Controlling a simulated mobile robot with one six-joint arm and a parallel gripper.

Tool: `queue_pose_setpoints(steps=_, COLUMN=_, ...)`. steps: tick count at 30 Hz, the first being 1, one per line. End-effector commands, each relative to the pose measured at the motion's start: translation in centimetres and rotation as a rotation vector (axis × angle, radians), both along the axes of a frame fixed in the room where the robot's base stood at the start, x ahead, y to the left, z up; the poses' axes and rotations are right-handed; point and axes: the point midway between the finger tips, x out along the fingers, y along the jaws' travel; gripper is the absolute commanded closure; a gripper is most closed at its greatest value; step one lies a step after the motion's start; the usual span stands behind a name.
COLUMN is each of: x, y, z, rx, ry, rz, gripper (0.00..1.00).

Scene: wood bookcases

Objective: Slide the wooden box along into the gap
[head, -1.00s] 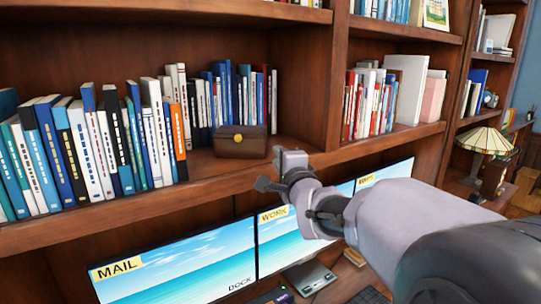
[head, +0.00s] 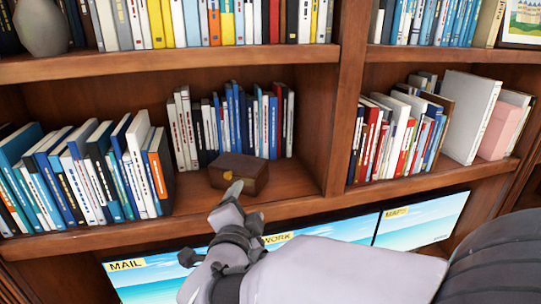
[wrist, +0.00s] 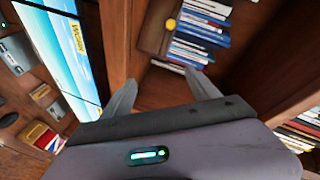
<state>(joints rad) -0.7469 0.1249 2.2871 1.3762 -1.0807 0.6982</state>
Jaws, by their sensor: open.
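The wooden box (head: 240,174), small and dark brown with a yellow clasp, sits on the middle shelf in front of a row of upright books. In the wrist view the box (wrist: 152,36) shows at the top with its round clasp. My gripper (head: 212,222) is open and empty, just in front of the shelf edge, one finger overlapping the box's lower front in the head view. In the wrist view my fingers (wrist: 161,77) are spread, apart from the box. Bare shelf (head: 296,181) lies right of the box up to the upright panel; a narrower bare strip lies to its left.
Leaning books (head: 75,172) fill the shelf's left part, ending in an orange-and-black book (head: 158,172). An upright panel (head: 345,110) bounds the right side. Monitors (head: 165,278) stand below the shelf edge. More books (head: 395,135) fill the bay to the right.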

Motion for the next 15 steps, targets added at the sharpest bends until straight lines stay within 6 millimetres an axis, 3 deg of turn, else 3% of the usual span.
queue_pose_setpoints(steps=7, x=1.0, y=-0.1, z=-0.1, rx=0.001, ry=-0.002, rz=-0.001, gripper=0.30)
queue_pose_setpoints(steps=15, x=6.1, y=-0.5, z=-1.1, rx=0.001, ry=0.001, rz=-0.003, gripper=0.30)
